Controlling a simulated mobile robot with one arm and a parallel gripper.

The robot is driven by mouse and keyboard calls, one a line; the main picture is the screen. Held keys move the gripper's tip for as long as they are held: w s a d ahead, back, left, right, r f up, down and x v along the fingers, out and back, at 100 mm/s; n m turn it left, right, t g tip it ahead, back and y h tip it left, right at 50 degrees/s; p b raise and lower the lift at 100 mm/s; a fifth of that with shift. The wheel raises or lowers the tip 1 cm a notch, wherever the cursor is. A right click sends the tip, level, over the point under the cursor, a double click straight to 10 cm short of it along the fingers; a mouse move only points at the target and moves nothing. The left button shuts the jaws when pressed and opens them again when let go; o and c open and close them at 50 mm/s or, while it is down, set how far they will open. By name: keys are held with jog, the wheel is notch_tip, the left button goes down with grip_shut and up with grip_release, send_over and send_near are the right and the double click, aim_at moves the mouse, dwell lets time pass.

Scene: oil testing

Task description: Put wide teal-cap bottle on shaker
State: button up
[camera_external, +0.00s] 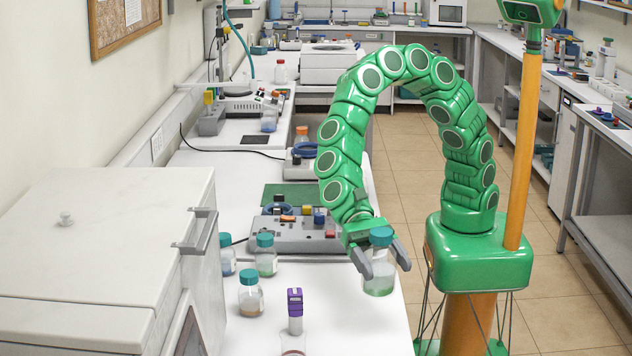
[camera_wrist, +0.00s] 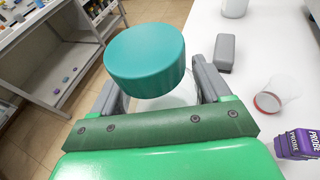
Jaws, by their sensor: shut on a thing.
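The wide teal-cap bottle (camera_external: 379,283) is clear with pale greenish contents at the bottom. My gripper (camera_external: 382,267) is shut on its body and holds it upright, apparently above the right edge of the white bench. In the wrist view the teal cap (camera_wrist: 145,60) stands between the fingers of my gripper (camera_wrist: 160,95), and the cap hides most of the glass body.
Several smaller teal-cap bottles (camera_external: 250,297) stand at the left of the bench (camera_external: 345,335). A purple-topped probe (camera_external: 295,308) stands in front. A grey panel with coloured blocks (camera_external: 285,236) lies behind. A large white cabinet (camera_external: 90,240) fills the left.

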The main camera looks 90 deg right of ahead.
jog(key=shift+w+a+f, duration=0.45)
jog(key=shift+a+f, duration=0.2)
jog(key=shift+f, duration=0.8)
jog(key=shift+w+a+f, duration=0.4)
jog(key=shift+a+f, duration=0.25)
jog(key=shift+f, duration=0.8)
jog(key=shift+w+a+f, duration=0.45)
jog(key=shift+a+f, duration=0.2)
jog(key=shift+f, duration=0.8)
jog(key=shift+f, duration=0.1)
jog(key=o, duration=1.3)
jog(key=shift+o, duration=0.2)
